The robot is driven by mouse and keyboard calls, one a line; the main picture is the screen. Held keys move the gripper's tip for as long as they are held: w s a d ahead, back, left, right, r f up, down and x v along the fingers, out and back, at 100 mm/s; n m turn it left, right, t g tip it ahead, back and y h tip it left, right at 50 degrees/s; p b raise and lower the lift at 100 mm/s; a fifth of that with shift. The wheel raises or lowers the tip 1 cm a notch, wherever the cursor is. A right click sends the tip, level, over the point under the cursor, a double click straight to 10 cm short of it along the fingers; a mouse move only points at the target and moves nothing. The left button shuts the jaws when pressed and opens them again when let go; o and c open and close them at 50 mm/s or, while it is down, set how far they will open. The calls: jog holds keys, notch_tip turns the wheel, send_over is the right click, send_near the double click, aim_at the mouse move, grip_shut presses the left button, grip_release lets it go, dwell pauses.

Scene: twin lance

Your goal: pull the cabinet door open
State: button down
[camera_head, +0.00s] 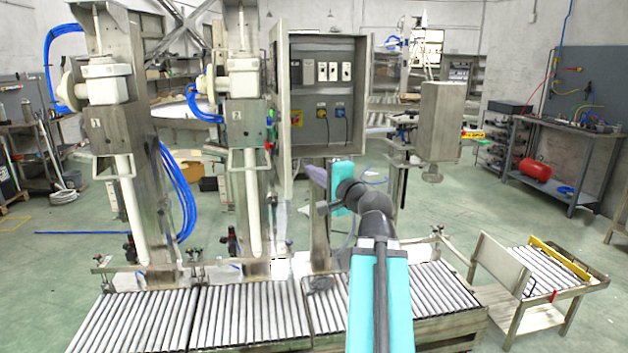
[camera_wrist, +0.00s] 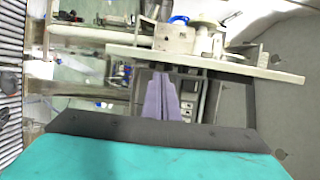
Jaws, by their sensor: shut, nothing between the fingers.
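The grey cabinet (camera_head: 362,95) is open in the head view, with white switch modules and blue and yellow sockets inside. Its door (camera_head: 281,115) stands swung out at the left side, seen nearly edge-on. My gripper (camera_head: 314,174) has purple fingers and appears just below the cabinet's lower edge, right of the door's bottom end. It is partly hidden by my wrist. In the wrist view my gripper (camera_wrist: 162,92) has its fingers together with nothing between them. A pale bar crosses in front of the fingertips there; I cannot tell whether they touch it or which part it is.
Roller conveyors (camera_head: 250,312) run along the front. Two steel columns with white filling lances (camera_head: 250,200) and blue hoses stand left of the door. A grey box on a post (camera_head: 440,120) stands to the right. Green floor is clear between there and the workbench (camera_head: 570,140).

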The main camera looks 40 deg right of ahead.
jog(key=shift+s+a+b, duration=0.15)
jog(key=shift+a+b, duration=0.05)
jog(key=shift+b, duration=0.2)
dwell(0.5)
